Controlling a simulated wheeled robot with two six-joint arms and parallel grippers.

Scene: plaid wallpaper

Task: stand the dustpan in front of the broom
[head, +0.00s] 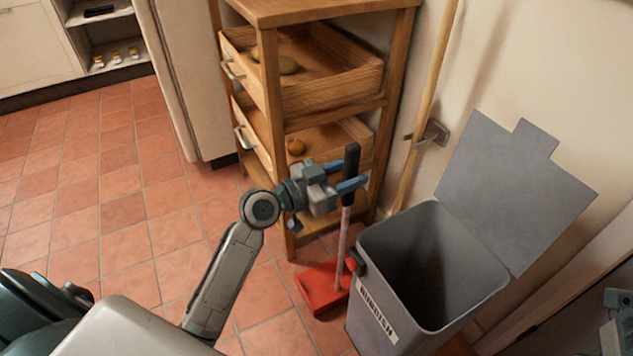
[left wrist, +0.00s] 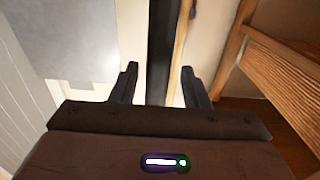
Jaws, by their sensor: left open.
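The dustpan has a red pan (head: 322,288) on the floor between the wooden shelf and the grey bin. Its long pale handle (head: 342,240) stands upright and ends in a black grip. My left gripper (head: 354,173) is open, with its blue fingers on either side of the black grip. In the left wrist view the dark grip (left wrist: 161,50) passes between the two open fingers (left wrist: 158,85), with a gap to each. The broom's wooden stick (head: 434,80) is upright against the wall in a metal clip; its lower end is hidden behind the bin.
The grey bin (head: 400,235) with its lid raised (head: 515,185) stands close to the right of the dustpan. The wooden shelf (head: 335,105) with drawers is just behind and left. The tiled floor (head: 110,215) at left is clear.

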